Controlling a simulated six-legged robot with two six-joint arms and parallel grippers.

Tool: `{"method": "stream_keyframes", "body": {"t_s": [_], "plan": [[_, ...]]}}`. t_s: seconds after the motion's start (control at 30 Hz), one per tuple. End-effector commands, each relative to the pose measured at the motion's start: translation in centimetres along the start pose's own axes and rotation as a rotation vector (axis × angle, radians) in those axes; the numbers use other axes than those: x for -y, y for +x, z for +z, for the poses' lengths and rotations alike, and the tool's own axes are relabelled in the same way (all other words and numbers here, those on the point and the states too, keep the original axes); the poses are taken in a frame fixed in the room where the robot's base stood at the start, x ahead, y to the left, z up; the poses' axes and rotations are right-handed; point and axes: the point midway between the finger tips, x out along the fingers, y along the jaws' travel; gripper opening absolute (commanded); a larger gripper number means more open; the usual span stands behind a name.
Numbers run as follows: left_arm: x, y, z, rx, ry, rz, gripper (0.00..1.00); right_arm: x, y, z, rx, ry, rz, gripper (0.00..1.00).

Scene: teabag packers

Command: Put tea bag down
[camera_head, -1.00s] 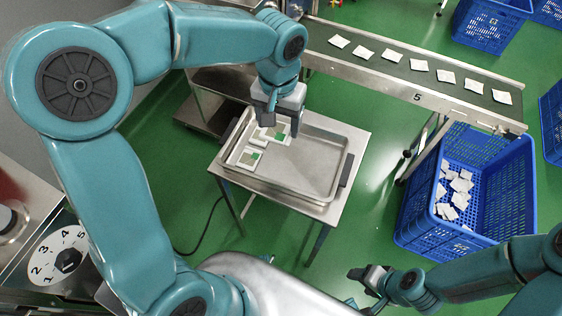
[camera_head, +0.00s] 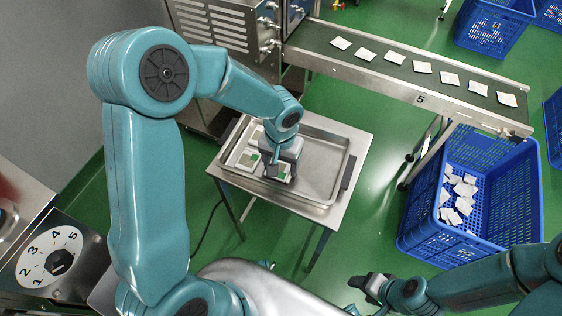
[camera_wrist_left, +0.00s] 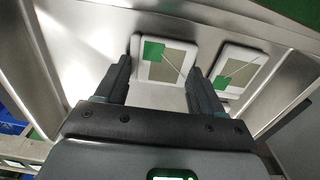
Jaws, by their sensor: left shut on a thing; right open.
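My left gripper (camera_head: 276,178) is low over the metal tray (camera_head: 338,172) on the small table. It is shut on a white tea bag (camera_wrist_left: 168,62) with a green tag, seen between its fingers in the left wrist view. In the head view this tea bag is partly hidden under the gripper; I cannot tell whether it touches the tray floor. A second white tea bag (camera_head: 250,160) with a green tag lies at the left of the tray, beside the held one; it also shows in the left wrist view (camera_wrist_left: 236,70). My right gripper (camera_head: 370,287) is open, away from the tray.
A conveyor (camera_head: 365,68) carries several white packets behind the tray. A blue crate (camera_head: 505,205) with white packets stands at the right. A numbered dial (camera_head: 50,255) is at lower left. The tray's right part is clear.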

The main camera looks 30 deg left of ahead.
Motion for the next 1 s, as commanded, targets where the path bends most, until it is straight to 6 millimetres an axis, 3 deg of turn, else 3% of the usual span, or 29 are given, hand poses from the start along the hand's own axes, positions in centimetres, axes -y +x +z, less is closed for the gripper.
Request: {"method": "stream_keyframes", "body": {"t_s": [0.23,0.27,0.33,0.73,1.0], "plan": [[0.0,0.4,0.0,-0.001,0.000,0.000,0.41,-0.2,0.5,0.0,0.000,0.000,0.000,0.59],[0.0,0.3,0.0,-0.001,0.000,0.000,0.71,-0.1,0.4,0.0,0.000,0.000,0.000,0.59],[0.0,0.2,0.0,-0.001,0.001,0.000,0.94,-0.1,0.3,0.0,0.000,0.000,0.000,0.59],[0.0,-0.7,-0.1,-0.003,0.000,0.000,0.94,0.1,-0.2,0.0,0.000,0.000,0.000,0.59],[-0.1,-6.7,-0.1,-0.008,0.001,0.001,0.94,0.3,-1.0,0.0,0.000,0.000,0.000,0.59]]}}
